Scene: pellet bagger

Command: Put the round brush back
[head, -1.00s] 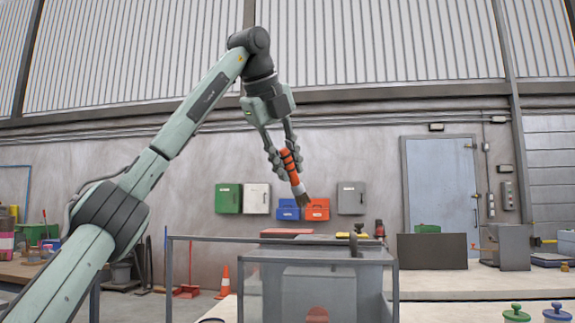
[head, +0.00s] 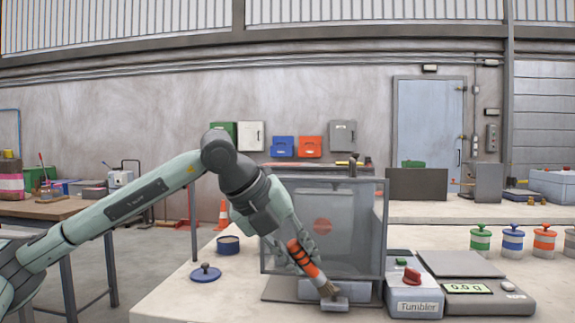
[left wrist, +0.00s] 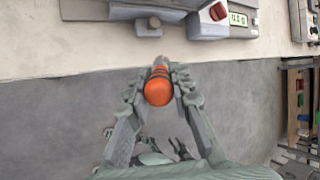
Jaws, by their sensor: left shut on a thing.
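The round brush (head: 305,262) has an orange handle with dark bands, a pale ferrule and brown bristles. My left gripper (head: 300,250) is shut on its handle. The brush tilts, bristles down and to the right. In the head view its bristle end overlaps a small grey block (head: 336,304) at the front of the bench; I cannot tell whether they touch. In the left wrist view the brush (left wrist: 158,90) shows handle end first between the fingers (left wrist: 160,82), and the grey block (left wrist: 148,28) lies beyond it. My right gripper is not in view.
A clear-walled enclosure (head: 350,225) stands right behind the brush. A Tumbler box with a red knob (head: 412,276) and a scale (head: 478,287) are to the right. A blue lid (head: 205,273) and a small tub (head: 228,245) are left. Several lidded jars (head: 512,240) stand at right.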

